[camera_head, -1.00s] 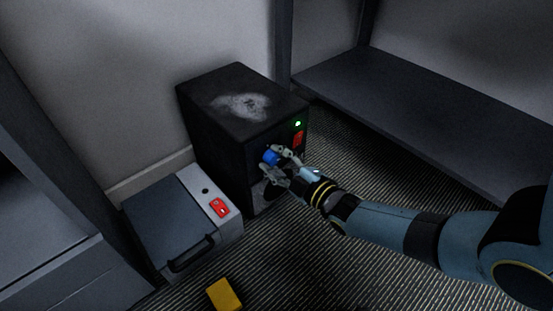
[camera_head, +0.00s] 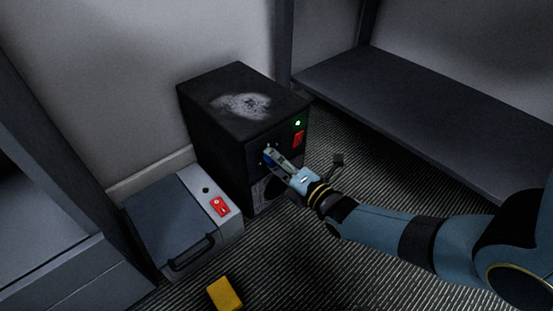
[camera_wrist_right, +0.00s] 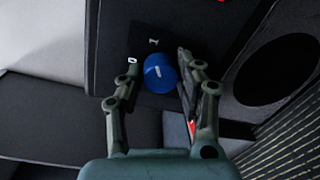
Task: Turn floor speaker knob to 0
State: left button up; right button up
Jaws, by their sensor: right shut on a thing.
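The black floor speaker (camera_head: 215,125) stands against the wall, with a pale worn patch on its top. Its blue knob (camera_head: 267,157) is on the front panel, mostly covered by my right gripper (camera_head: 272,155) in the head view. In the right wrist view the knob (camera_wrist_right: 160,73) has a short white mark on its face. A white "0" label (camera_wrist_right: 132,60) is left of it and an "I" label (camera_wrist_right: 153,42) above it. My right gripper (camera_wrist_right: 160,76) is shut on the knob, a finger on either side. My left gripper is not in view.
A green light (camera_head: 298,123) and a red switch (camera_head: 298,139) are on the speaker front. A grey box (camera_head: 160,222) with a handle and red switch (camera_head: 220,206) stands to the left. A yellow block (camera_head: 224,294) lies on the floor. A dark shelf (camera_head: 430,110) is at right.

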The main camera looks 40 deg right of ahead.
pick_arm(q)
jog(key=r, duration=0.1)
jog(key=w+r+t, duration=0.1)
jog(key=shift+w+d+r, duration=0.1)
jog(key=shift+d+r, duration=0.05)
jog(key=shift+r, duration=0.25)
pick_arm(e)
jog(key=n, duration=1.1)
jog(key=shift+s+f+t+h, duration=0.1)
jog(key=shift+f+t+h, duration=0.05)
jog(key=shift+t+h, duration=0.15)
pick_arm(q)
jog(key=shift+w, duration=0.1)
pick_arm(e)
jog(key=o, duration=1.2)
jog(key=shift+c, duration=0.2)
jog(key=s, duration=1.2)
